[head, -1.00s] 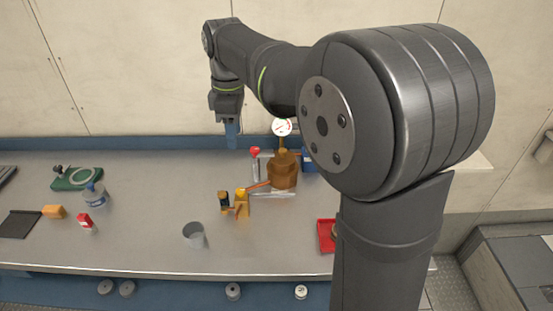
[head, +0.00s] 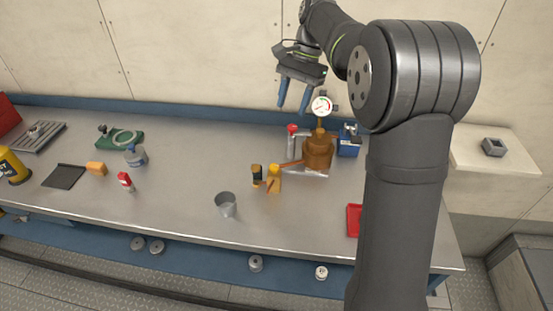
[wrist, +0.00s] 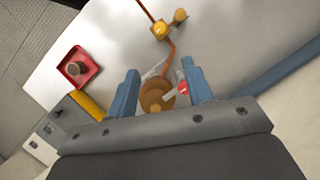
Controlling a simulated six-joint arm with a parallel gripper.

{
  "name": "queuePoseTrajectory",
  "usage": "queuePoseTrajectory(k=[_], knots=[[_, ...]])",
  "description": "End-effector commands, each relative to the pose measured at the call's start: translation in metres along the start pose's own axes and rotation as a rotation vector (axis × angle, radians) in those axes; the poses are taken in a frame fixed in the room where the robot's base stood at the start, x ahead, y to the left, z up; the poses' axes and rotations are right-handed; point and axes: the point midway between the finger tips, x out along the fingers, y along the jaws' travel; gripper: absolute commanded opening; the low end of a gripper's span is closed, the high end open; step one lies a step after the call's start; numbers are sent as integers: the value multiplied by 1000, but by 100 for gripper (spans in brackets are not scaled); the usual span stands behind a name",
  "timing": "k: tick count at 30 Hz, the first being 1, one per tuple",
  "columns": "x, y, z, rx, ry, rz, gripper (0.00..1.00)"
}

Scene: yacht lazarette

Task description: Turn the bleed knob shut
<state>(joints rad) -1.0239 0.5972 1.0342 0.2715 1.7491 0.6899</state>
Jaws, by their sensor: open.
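A brass pot-like body (head: 318,153) with a white dial gauge (head: 322,106) on top stands on the bench. A red-topped knob (head: 292,130) on a pale stem is just left of it. A small yellow knob (head: 275,169) sits on a fitting at the end of its copper pipe. I cannot tell which knob is the bleed knob. My gripper (head: 294,106) is open and empty above and behind the pot. In the wrist view, the brass body (wrist: 155,94) and the red knob (wrist: 183,88) appear between the fingers, and the yellow knob (wrist: 160,30) lies beyond.
A grey cup (head: 226,205) stands in front of the fittings. A blue box (head: 348,141) is right of the pot. A red tray (head: 354,221) is partly hidden by my arm. Several small items lie to the left; the bench between is clear.

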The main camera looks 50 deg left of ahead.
Motion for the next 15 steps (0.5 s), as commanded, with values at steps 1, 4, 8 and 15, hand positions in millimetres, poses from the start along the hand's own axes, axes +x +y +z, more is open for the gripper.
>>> queuePoseTrajectory(k=[1,4,8,15], knots=[[0,1,-3,59,-10,-3,47],[-1,2,-6,142,-25,-6,47],[2,2,-6,184,-33,-7,47],[37,2,-5,185,-34,-5,47]])
